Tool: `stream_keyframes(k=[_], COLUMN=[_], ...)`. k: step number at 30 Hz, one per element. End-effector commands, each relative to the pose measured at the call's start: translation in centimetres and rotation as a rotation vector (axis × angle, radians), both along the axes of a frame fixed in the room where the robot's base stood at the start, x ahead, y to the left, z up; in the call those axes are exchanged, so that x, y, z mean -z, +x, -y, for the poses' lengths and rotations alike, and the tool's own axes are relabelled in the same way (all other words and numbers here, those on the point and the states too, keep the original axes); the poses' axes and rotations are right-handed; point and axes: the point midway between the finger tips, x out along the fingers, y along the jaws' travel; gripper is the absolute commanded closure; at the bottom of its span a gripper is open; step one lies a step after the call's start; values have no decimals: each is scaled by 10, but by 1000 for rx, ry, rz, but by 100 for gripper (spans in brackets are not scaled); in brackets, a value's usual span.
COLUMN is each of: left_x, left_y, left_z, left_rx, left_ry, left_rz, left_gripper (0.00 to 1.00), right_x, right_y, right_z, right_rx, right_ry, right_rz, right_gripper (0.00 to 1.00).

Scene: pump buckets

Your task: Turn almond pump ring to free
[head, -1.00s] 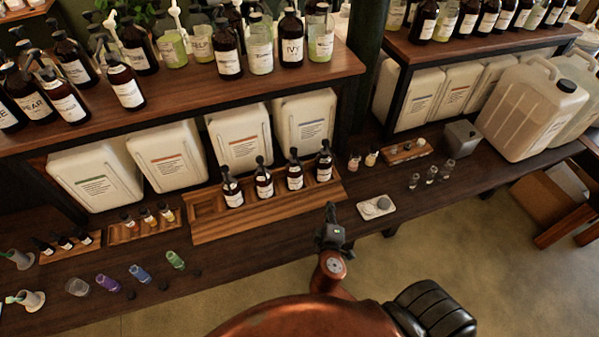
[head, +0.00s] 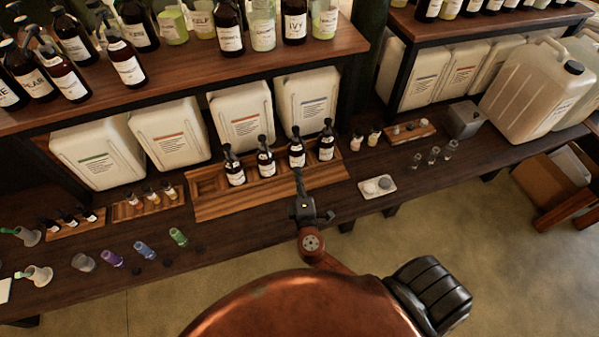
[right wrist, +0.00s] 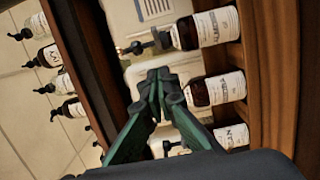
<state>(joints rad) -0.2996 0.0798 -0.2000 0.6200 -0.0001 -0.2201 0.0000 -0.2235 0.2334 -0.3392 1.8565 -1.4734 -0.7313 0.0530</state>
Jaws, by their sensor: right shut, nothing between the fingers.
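Several amber pump bottles with black pumps and white labels stand upright in a row in a wooden rack (head: 215,207) on the bench. The labels are too small in the head view to tell which is almond. My right gripper (head: 298,174) is shut and empty, in front of the third bottle from the left (head: 297,153). In the right wrist view, its closed fingertips (right wrist: 157,78) lie between the upper bottle (right wrist: 208,28) and the middle bottle (right wrist: 214,90), over the pump side. The fingers hide the middle bottle's pump. My left gripper is not in view.
A shelf (head: 190,85) with many bottles overhangs the rack's back, and white jugs (head: 308,102) stand behind it. Small coloured vials and a white tray (head: 377,187) lie on the bench to either side. The floor in front is clear.

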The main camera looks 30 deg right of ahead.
Motion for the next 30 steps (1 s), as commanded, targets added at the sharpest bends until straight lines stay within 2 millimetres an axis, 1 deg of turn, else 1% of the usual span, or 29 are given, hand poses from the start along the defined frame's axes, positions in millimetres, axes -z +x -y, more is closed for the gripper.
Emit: stream_keyframes(k=[1,3,10,12,18,22,30], left_x=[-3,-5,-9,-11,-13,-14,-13], left_y=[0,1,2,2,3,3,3], left_z=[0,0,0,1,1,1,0], left_rx=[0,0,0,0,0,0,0], left_ry=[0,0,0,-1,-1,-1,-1], left_rz=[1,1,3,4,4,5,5], left_gripper=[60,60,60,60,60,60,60], right_x=[-3,-3,-2,-2,-1,0,0], right_y=[11,25,67,70,78,79,79], right_z=[4,10,29,41,60,65,66], right_rx=[-1,0,0,1,0,0,0], right_ry=[-2,-3,-1,-3,0,0,2], right_rz=[2,3,1,0,-1,-1,-1], right_gripper=[100,100,100,100,100,100,100])
